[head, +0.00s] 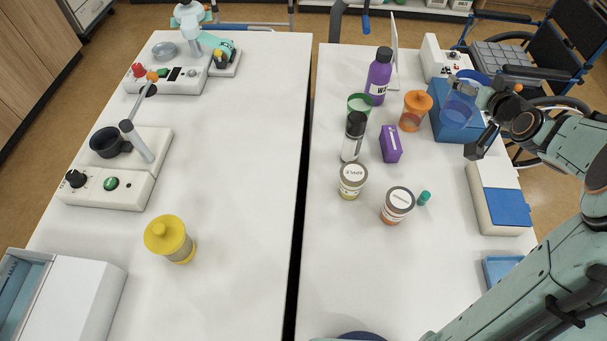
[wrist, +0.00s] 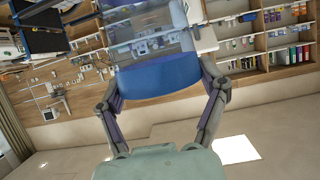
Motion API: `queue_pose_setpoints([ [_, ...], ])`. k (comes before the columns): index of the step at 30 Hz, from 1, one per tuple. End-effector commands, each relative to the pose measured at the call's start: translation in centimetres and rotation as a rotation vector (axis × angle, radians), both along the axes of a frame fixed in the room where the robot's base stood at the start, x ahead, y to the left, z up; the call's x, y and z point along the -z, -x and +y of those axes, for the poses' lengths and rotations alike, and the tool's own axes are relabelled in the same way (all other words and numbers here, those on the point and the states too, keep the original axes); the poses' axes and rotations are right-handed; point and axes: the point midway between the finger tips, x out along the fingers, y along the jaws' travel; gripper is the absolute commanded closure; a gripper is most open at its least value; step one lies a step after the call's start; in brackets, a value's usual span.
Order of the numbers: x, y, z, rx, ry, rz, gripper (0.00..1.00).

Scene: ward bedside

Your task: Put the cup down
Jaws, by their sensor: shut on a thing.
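A see-through blue cup (head: 460,106) is at the right of the head view, in front of a blue box (head: 440,125). My gripper (head: 477,121) is shut on the cup, with a finger on either side of it. In the wrist view the cup (wrist: 155,75) fills the space between the fingers, and the room shows through its clear part. Its solid blue band is nearest my gripper. The cup seems to be held above the right table (head: 335,240), but its exact height and tilt are hard to tell.
Near the cup stand an orange lidded cup (head: 413,112), a purple bottle (head: 379,75), a purple box (head: 390,145), a dark-capped jar (head: 353,138) and two labelled jars (head: 352,180) (head: 397,204). A white-and-blue case (head: 495,200) lies below my gripper. The front middle of the right table is clear.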

Motion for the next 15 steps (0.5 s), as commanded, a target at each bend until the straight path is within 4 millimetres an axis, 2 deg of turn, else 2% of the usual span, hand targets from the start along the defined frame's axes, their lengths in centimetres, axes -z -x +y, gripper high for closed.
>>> queue_pose_setpoints([
  [5,0.0,-1.5,4.9,-0.095,-0.001,0.000,0.68],
  [8,0.1,-2.3,8.7,-0.168,-0.003,0.000,0.68],
  [11,0.1,-2.9,13.7,-0.258,-0.003,0.000,0.68],
  [15,0.1,-2.7,22.2,-0.417,-0.003,-0.001,0.68],
])
